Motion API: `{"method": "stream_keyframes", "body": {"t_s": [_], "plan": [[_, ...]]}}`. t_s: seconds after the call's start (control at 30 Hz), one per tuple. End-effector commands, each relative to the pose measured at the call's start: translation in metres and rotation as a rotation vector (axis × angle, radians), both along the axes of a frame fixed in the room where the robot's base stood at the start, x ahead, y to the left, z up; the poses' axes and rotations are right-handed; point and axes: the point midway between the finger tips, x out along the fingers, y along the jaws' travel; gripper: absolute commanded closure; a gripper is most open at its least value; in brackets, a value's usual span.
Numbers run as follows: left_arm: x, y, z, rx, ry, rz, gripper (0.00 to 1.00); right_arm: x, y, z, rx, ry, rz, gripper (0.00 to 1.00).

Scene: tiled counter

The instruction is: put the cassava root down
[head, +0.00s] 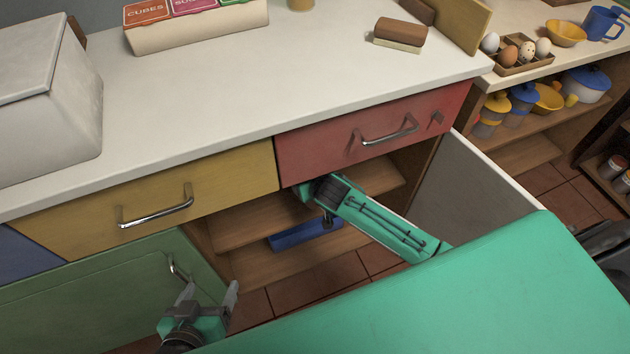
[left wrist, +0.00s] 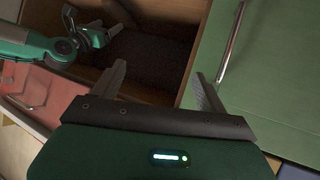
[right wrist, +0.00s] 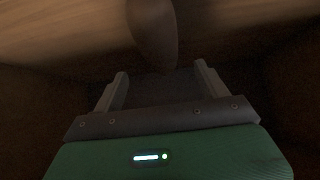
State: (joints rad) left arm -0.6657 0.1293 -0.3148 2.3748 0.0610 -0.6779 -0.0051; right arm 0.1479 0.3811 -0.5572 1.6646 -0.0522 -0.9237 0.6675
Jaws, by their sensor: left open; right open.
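The likely cassava root (right wrist: 155,32), a brown, elongated, rounded thing, shows in the dim right wrist view, just beyond my right gripper (right wrist: 160,76). That gripper is open, and whether it touches the root is unclear. In the head view my right arm reaches into the open cabinet under the red drawer; its fingers and the root are hidden there. My left gripper (head: 211,294) is open and empty beside the green door (head: 110,290) and its handle (head: 177,268). In the left wrist view its open fingers (left wrist: 160,80) flank the cabinet opening.
The cabinet has wooden shelves (head: 260,222) and a blue thing (head: 305,235) inside. A pale open door panel (head: 465,200) stands right of my right arm. Yellow (head: 150,200) and red (head: 370,135) drawers are closed above. The counter (head: 250,85) has free room in its middle.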

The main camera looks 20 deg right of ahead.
Motion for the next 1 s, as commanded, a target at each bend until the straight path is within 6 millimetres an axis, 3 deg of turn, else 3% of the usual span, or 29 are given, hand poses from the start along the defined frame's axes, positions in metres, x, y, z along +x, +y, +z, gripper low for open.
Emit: {"method": "stream_keyframes", "body": {"t_s": [0.2, 0.43, 0.53, 0.67, 0.8, 1.0], "plan": [[-0.004, 0.015, 0.001, 0.058, 0.097, 0.011, 0.24, -0.022, -0.001, 0.023, 0.001, -0.001, 0.001, 0.24], [-0.007, 0.022, -0.001, 0.084, 0.142, 0.015, 0.24, -0.035, 0.001, 0.031, 0.003, 0.002, 0.006, 0.24], [-0.007, 0.023, -0.001, 0.086, 0.146, 0.015, 0.24, -0.051, 0.012, 0.030, 0.020, 0.009, 0.031, 0.24], [-0.007, 0.023, -0.002, 0.085, 0.145, 0.015, 0.24, -0.095, 0.038, 0.034, 0.062, 0.018, 0.098, 0.24], [-0.007, 0.023, -0.001, 0.085, 0.145, 0.015, 0.24, -0.150, 0.061, 0.049, 0.108, 0.014, 0.172, 0.24], [-0.007, 0.023, -0.001, 0.085, 0.145, 0.015, 0.24, -0.217, 0.071, 0.084, 0.141, -0.017, 0.233, 0.24]]}}
